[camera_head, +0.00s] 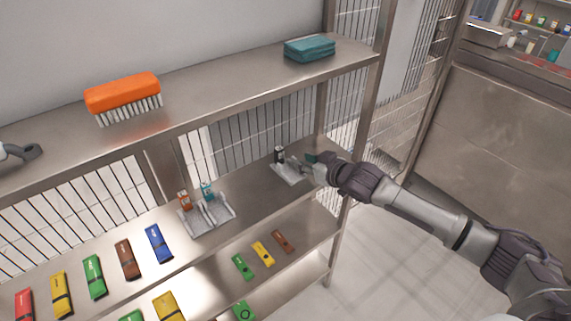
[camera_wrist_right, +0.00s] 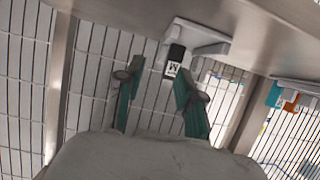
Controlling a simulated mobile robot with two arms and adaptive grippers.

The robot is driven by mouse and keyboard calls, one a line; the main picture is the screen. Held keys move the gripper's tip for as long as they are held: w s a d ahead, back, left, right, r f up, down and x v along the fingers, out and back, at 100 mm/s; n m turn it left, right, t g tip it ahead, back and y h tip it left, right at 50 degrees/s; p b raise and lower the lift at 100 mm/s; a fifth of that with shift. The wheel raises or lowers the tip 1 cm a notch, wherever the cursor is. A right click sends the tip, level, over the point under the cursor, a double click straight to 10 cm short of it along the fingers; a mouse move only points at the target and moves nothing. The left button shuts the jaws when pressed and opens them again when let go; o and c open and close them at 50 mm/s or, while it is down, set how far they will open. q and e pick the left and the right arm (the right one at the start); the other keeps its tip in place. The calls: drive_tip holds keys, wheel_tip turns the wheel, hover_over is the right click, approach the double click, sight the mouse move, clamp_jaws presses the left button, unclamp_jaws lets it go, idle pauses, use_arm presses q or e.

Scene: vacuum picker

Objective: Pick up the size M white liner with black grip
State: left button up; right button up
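The white liner (camera_head: 289,173) with an upright black grip (camera_head: 279,154) lies at the right end of the middle shelf. In the right wrist view the black grip (camera_wrist_right: 175,60) carries a white label with an M, beside the pale liner body (camera_wrist_right: 205,38). My right gripper (camera_head: 308,169) reaches in from the right, close to the liner's right side and partly overlapping it. In the right wrist view its two teal fingers (camera_wrist_right: 157,88) are spread apart with nothing between them. The grip is beyond the fingertips. I do not see my left gripper.
Similar liners with orange (camera_head: 184,200) and teal (camera_head: 207,191) grips lie left on the same shelf. A metal post (camera_head: 360,110) stands behind my right arm. Bare shelf separates the liners.

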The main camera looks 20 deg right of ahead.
sight(295, 158)
drive_tip(key=x, duration=0.4)
drive_tip(key=shift+w+p, duration=0.2)
drive_tip(key=shift+p, duration=0.15)
clamp_jaws()
